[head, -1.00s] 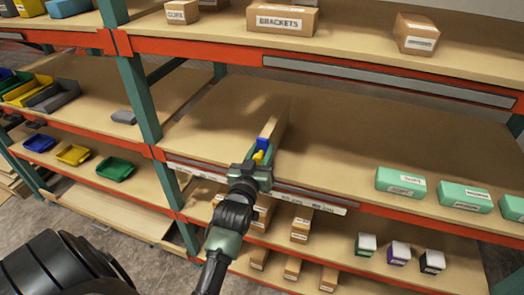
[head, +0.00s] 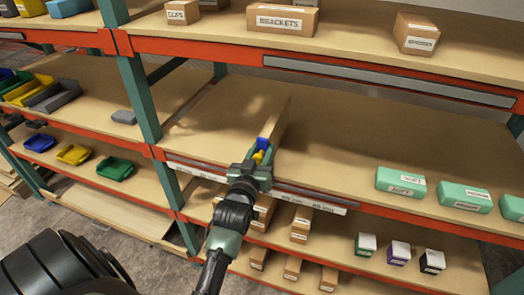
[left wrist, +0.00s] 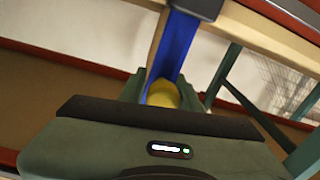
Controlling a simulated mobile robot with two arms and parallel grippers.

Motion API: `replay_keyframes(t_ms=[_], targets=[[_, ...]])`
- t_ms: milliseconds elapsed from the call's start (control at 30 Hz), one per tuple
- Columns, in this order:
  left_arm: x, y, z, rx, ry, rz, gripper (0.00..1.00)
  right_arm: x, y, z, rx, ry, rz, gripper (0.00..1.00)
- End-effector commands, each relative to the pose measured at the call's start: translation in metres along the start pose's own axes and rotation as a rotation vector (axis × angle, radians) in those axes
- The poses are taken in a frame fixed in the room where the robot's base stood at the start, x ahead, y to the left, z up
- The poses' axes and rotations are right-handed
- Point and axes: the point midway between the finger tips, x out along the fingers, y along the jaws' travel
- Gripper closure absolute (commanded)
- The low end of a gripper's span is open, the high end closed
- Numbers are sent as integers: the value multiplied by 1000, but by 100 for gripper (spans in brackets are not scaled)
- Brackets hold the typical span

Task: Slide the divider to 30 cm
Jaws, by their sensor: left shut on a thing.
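The divider (head: 273,125) is a thin tan upright panel with a blue front edge and a yellow part low on it. It stands on the middle shelf, left of centre, running back from the front edge. My left gripper (head: 258,162) is shut on the divider at its yellow part, just at the shelf front. In the left wrist view the blue front (left wrist: 176,45) rises above the yellow part (left wrist: 163,94), which lies between my green fingers. The fingers hide the lower front of the divider. My right gripper is not in view.
White label strips (head: 310,202) run along the red front beam; their print is too small to read. The shelf right of the divider is bare up to green boxes (head: 400,182). A green post (head: 140,95) stands to the left. An upper shelf with cartons (head: 283,20) lies above.

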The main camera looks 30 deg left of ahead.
Motion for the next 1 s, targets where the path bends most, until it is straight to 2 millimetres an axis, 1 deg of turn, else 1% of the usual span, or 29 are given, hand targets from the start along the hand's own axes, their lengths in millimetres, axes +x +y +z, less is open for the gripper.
replay_keyframes(t_ms=[300, 400, 467, 700, 800, 900, 1000], targets=[[0, 0, 1, -9, -3, 0, 100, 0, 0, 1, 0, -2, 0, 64], [1, -5, 1, -7, -3, -1, 100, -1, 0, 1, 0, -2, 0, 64], [1, -13, 0, -4, -4, -2, 100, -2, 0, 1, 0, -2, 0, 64], [4, -70, -9, 1, -4, -4, 100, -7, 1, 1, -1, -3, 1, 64], [5, -87, -11, 0, -5, -3, 100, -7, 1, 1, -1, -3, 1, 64], [5, -97, -13, -6, -5, -3, 100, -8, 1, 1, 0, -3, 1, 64], [5, -100, -13, -9, -5, -2, 100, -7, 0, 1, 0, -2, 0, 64]])
